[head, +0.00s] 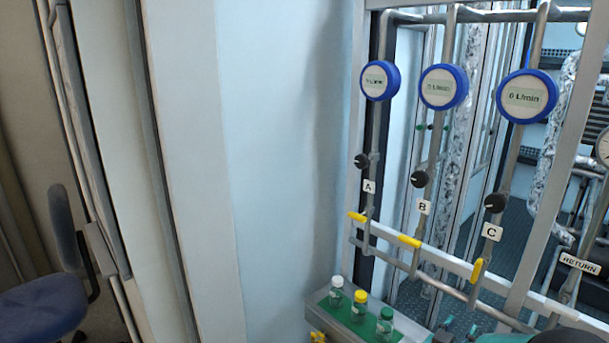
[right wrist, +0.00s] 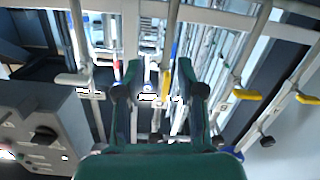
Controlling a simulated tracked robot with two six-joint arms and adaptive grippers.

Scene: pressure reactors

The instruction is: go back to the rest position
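My right gripper (right wrist: 158,66) shows in the right wrist view with its two green fingers spread apart and nothing held between them. A yellow valve handle (right wrist: 166,84) appears in the gap, beyond the fingertips; I see no contact. In the head view only teal parts of my right arm or gripper show at the bottom right edge, cut off by the frame. My left gripper is in neither view.
Pipes A, B and C carry blue-rimmed flow meters (head: 527,97), black knobs (head: 495,203) and yellow handles (head: 478,270). C's handle is turned differently from A's and B's. A grey tray (head: 322,317) holds three small bottles (head: 360,305). A blue chair (head: 45,305) stands far left.

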